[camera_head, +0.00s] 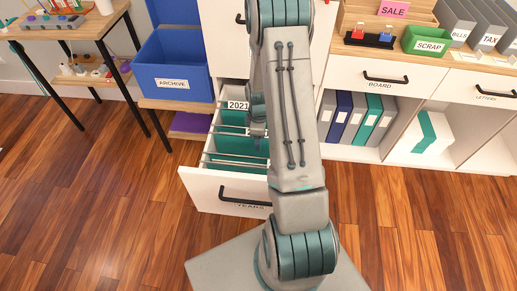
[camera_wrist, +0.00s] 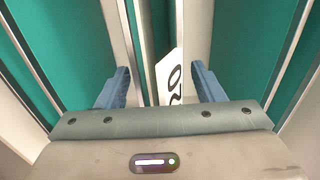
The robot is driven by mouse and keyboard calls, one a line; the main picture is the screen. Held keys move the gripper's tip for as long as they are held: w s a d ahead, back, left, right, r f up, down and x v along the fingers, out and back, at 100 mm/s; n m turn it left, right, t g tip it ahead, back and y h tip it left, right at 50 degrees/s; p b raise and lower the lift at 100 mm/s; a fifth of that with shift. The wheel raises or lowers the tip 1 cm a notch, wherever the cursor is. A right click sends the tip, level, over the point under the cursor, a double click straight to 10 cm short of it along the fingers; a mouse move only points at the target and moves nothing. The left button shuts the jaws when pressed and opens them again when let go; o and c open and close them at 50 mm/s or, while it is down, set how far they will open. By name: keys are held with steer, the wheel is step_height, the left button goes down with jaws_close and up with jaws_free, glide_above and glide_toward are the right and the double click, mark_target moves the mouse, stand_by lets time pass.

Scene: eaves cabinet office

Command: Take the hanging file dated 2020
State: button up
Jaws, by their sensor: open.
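The open drawer (camera_head: 215,188), its front label partly hidden and ending in "YEARS", holds green hanging files (camera_head: 235,147) on pale rails. A white tab reading 2021 (camera_head: 238,105) shows at the back of the drawer. My gripper (camera_head: 258,122) is down at the files, largely hidden by my arm. In the wrist view my gripper (camera_wrist: 162,80) is open, one blue finger on each side of a pale file edge and a white tab (camera_wrist: 170,78). Only part of that tab's digits shows, including a 0; the full year cannot be read. No grip on it is visible.
A blue ARCHIVE bin (camera_head: 172,82) stands left of the drawer. A cabinet with binders (camera_head: 357,120) and a BOARD drawer (camera_head: 385,79) stands to the right. A green SCRAP box (camera_head: 428,41) sits on top. The wooden floor (camera_head: 100,200) at front left is clear.

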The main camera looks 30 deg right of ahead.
jaws_close()
steer(key=shift+r, duration=0.1)
